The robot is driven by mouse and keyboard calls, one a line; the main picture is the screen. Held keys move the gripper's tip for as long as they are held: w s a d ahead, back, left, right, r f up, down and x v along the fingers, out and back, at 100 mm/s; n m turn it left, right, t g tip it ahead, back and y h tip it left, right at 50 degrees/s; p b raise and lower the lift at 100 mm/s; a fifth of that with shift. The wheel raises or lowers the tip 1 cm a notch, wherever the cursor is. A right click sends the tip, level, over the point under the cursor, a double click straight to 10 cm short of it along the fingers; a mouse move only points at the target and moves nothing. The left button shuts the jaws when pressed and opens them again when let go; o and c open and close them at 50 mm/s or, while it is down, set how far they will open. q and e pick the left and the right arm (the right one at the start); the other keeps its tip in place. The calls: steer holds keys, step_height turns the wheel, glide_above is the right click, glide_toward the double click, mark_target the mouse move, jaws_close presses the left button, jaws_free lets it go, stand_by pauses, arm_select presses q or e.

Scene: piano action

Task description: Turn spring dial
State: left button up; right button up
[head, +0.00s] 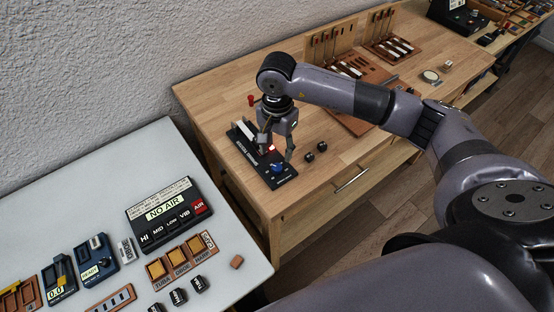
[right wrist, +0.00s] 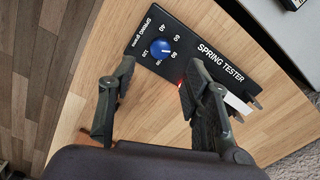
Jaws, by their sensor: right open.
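The spring dial is a round blue knob (head: 277,168) at the near end of the black spring tester (head: 247,149) on the wooden bench. In the right wrist view the dial (right wrist: 160,48) has a pale pointer and printed numbers around it, and the tester (right wrist: 222,62) carries white lettering. My right gripper (head: 276,153) is open above the tester, pointing down. In the wrist view its fingers (right wrist: 157,76) are spread with the dial beyond the gap between the tips. They appear apart from the dial, and nothing is between them. My left gripper is not in view.
Two small black blocks (head: 316,152) lie on the wooden bench (head: 225,88) right of the tester. A red light (right wrist: 180,84) glows near one finger. A NO AIR console (head: 166,215) and wooden-keyed boxes (head: 184,262) stand on the grey table. Bench space in front is clear.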

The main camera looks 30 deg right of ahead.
mark_target(277, 166)
step_height(277, 166, down, 7)
steer(key=shift+f+p, duration=0.2)
steer(key=shift+p, duration=0.5)
steer(key=shift+c, duration=0.5)
jaws_close()
